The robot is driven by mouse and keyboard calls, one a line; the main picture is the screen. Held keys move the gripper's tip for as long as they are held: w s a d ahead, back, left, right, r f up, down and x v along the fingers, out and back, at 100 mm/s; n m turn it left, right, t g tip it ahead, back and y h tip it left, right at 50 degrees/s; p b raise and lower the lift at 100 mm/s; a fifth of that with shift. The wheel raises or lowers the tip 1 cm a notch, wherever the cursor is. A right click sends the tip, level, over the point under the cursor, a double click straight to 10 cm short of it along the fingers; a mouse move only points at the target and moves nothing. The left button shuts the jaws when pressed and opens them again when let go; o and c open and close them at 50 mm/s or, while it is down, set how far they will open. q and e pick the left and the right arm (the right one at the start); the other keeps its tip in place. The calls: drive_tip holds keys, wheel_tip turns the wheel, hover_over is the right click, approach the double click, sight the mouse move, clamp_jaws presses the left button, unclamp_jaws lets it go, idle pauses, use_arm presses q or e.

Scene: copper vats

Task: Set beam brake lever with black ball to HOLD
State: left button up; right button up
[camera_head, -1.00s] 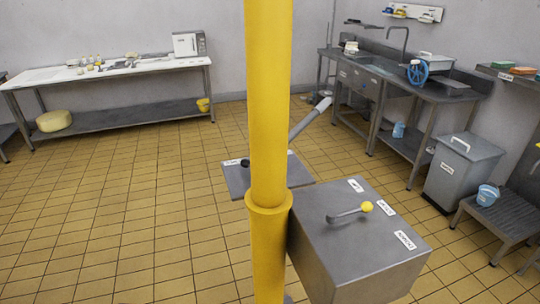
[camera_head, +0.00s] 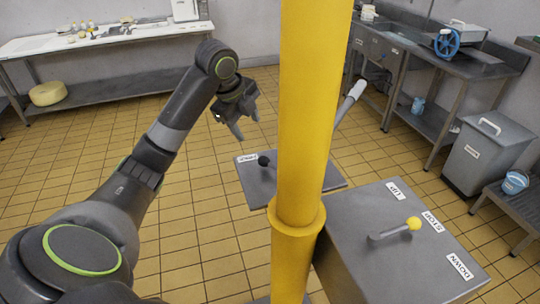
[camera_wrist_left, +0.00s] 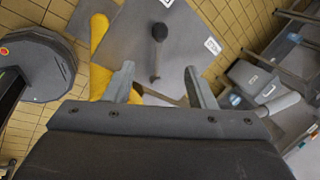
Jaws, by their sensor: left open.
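The brake lever's black ball (camera_head: 264,160) shows just left of the yellow post, above a flat grey plate (camera_head: 256,187). In the left wrist view the black ball (camera_wrist_left: 159,31) and its short arm are seen from above, on the grey plate (camera_wrist_left: 125,38). White labels (camera_wrist_left: 213,46) lie on the plate's right side there; I cannot read them. In the head view one label (camera_head: 246,158) is beside the ball, too small to read surely. My left gripper (camera_head: 239,125) is open and empty, above and apart from the ball. My right gripper is not in view.
The yellow post (camera_head: 304,120) stands close to the plate and hides part of it. A grey box (camera_head: 370,260) in front right carries a lever with a yellow ball (camera_head: 413,223) and labels UP, STOP, DOWN. A slanted grey handle (camera_head: 350,100) rises behind the post.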

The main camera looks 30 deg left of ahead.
sight(263, 159)
use_arm(q)
drive_tip(key=x, duration=1.7)
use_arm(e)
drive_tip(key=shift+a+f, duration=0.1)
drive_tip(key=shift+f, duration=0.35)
use_arm(q)
drive_tip(key=shift+c, duration=0.2)
clamp_jaws()
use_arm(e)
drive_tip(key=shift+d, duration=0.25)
